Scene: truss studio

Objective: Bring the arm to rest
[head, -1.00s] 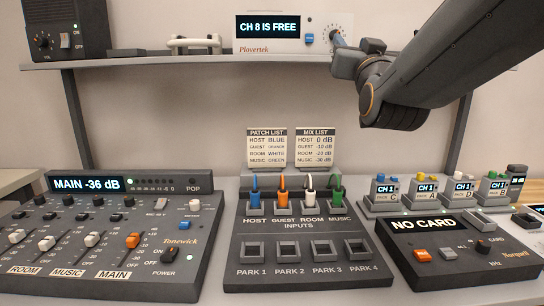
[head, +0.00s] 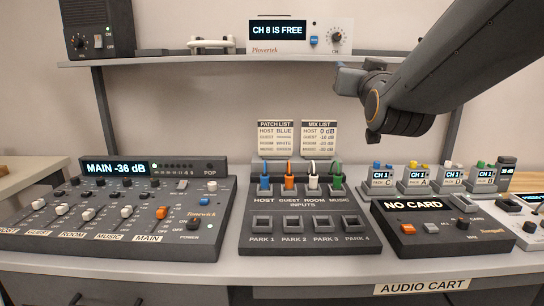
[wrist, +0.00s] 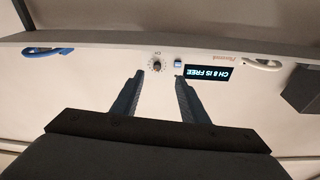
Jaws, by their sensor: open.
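My gripper (head: 346,80) is in the upper right of the head view, below and in front of the shelf edge, and touches nothing. In the wrist view its two fingers (wrist: 159,77) are apart with nothing between them. Beyond the fingertips is the white Plovertek unit (head: 275,47) with a round knob (head: 337,37) and a blue button (head: 314,41). Its display (head: 278,30) reads CH 8 IS FREE. The unit appears upside down in the wrist view, with the knob (wrist: 156,65) just past the fingertips.
A shelf (head: 200,60) runs above the cart top. Below are a mixer (head: 110,225), a patch box (head: 300,235) with several coloured plugs, and a NO CARD unit (head: 440,230). Small channel packs (head: 415,180) stand behind it. Open air surrounds my gripper.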

